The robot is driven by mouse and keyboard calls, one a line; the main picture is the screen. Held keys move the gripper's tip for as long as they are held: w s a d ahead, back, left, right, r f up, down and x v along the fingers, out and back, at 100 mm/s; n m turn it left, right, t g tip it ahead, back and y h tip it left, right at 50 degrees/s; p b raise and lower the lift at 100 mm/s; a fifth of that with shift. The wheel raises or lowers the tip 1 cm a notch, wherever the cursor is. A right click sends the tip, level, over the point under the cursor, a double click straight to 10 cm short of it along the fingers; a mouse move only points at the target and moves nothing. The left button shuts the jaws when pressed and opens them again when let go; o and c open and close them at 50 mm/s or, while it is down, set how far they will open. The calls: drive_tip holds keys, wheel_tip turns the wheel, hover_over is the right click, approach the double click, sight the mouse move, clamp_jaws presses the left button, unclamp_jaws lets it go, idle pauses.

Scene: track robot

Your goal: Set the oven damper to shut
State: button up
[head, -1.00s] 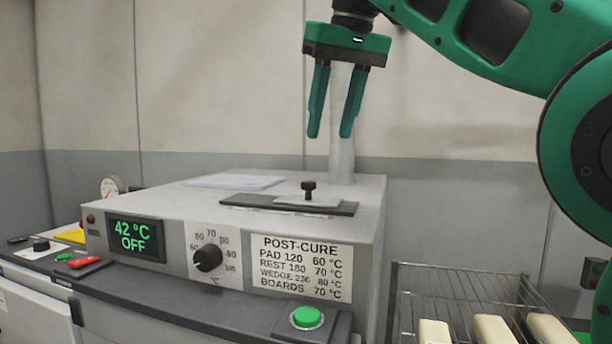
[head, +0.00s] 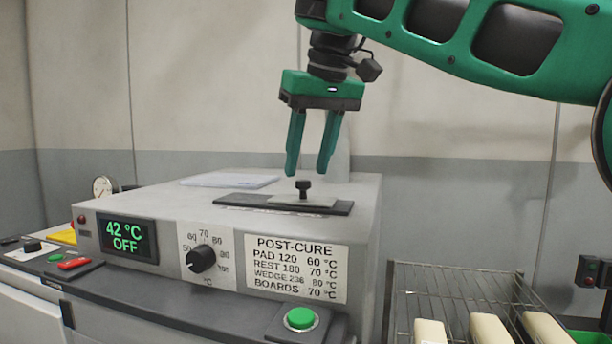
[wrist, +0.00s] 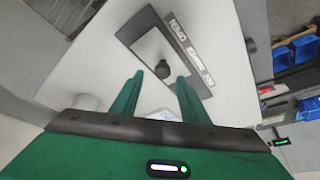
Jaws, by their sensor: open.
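The oven (head: 345,215) is a grey box with a display reading 42 °C OFF. The damper on its top has a dark track (head: 240,207), a light sliding plate (head: 290,201) and a black knob (head: 304,188). In the wrist view the knob (wrist: 164,68) stands on the plate (wrist: 153,50), beyond my fingertips. My gripper (head: 308,172) is open and empty, pointing down just above the knob and not visibly touching it. In the wrist view the fingers (wrist: 158,75) are apart. Labels (wrist: 192,50) run along the track but are too small to read.
A pale sheet (head: 230,180) lies on the oven top behind the track. A dial (head: 202,259), a post-cure chart (head: 295,268) and a green button (head: 300,318) are at the front. A wire rack (head: 460,290) with pale blocks stands to the right. A pipe rises behind my gripper.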

sight(307, 181)
drive_tip(key=shift+w+d+f, duration=0.1)
drive_tip(key=shift+w+f, duration=0.1)
drive_tip(key=shift+f, duration=0.3)
drive_tip(key=shift+w+d+f, duration=0.1)
drive_tip(key=shift+w+f, duration=0.05)
drive_tip(key=shift+f, duration=0.3)
drive_tip(key=shift+a+f, duration=0.1)
drive_tip(key=shift+f, duration=0.1)
drive_tip(key=shift+a+f, duration=0.25)
drive_tip(key=shift+f, duration=0.1)
clamp_jaws()
